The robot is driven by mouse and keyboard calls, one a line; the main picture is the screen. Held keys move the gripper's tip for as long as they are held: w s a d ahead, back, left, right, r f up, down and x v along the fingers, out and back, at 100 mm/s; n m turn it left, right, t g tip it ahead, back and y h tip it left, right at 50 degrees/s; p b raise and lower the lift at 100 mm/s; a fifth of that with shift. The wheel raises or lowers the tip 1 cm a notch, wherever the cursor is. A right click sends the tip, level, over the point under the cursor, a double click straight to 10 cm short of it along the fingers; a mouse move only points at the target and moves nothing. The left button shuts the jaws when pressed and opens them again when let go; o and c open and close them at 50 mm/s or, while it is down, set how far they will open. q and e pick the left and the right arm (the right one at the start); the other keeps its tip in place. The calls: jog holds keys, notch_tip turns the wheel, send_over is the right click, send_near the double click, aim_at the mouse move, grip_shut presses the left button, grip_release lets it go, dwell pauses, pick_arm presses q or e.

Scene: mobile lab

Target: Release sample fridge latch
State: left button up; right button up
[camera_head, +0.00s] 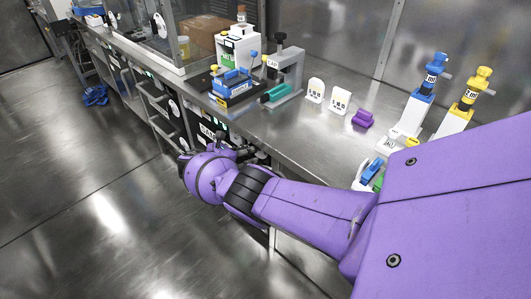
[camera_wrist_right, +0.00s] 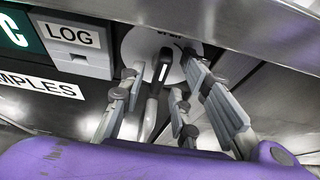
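My right gripper (camera_head: 245,150) is at the front of the cabinets below the bench edge, partly hidden by its own purple wrist. In the right wrist view, the gripper (camera_wrist_right: 163,70) is open, with its fingers spread on either side of a latch handle (camera_wrist_right: 150,108). The handle is a grey lever with a black upper end, standing in front of a round white plate (camera_wrist_right: 138,45). Gaps show between the handle and both fingers, so it does not look gripped. A label ending in "MPLES" (camera_wrist_right: 38,88) is on the dark front to the left. My left gripper is not in view.
The metal bench edge (camera_wrist_right: 270,25) runs just above the gripper. A grey "LOG" box (camera_wrist_right: 75,42) is left of the latch. On the bench (camera_head: 300,130) stand a purple block (camera_head: 362,118), white tags and bottle stands. The floor (camera_head: 110,200) at left is mostly clear.

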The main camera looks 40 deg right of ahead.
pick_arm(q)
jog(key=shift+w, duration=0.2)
pick_arm(e)
jog(key=v, duration=1.2)
